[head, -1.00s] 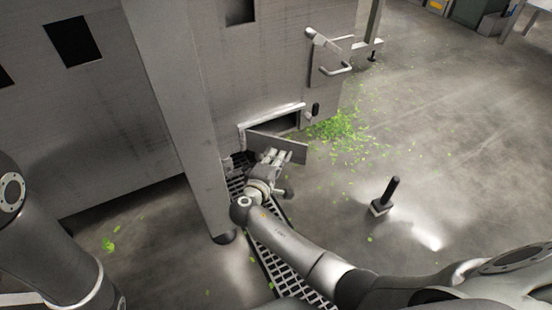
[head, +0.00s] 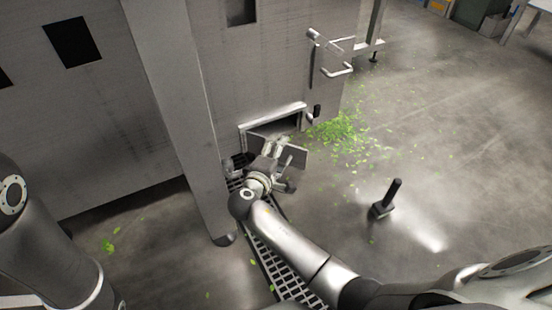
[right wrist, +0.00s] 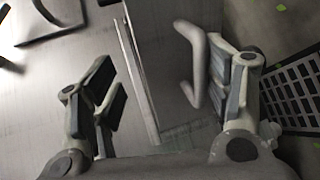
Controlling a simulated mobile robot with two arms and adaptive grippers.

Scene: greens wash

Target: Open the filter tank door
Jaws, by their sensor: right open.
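The filter tank door (head: 293,157) is a small flat metal panel low on the steel housing. It stands swung outward, and the dark framed opening (head: 277,126) shows behind it. My right gripper (head: 274,150) is at the door, partly covering it. In the right wrist view, my right gripper (right wrist: 160,75) has its fingers spread wide. The door panel (right wrist: 168,40) and its edge lie between them. A bent bar handle (right wrist: 192,68) on the panel is close to the right finger; I cannot tell whether they touch. My left gripper is out of view.
A steel post (head: 178,110) stands left of the opening. A floor grate (head: 272,262) runs below my right arm. Green leaf scraps (head: 338,130) lie right of the opening. A black upright object (head: 386,199) stands on the open floor at right. A handled panel (head: 333,62) is higher up.

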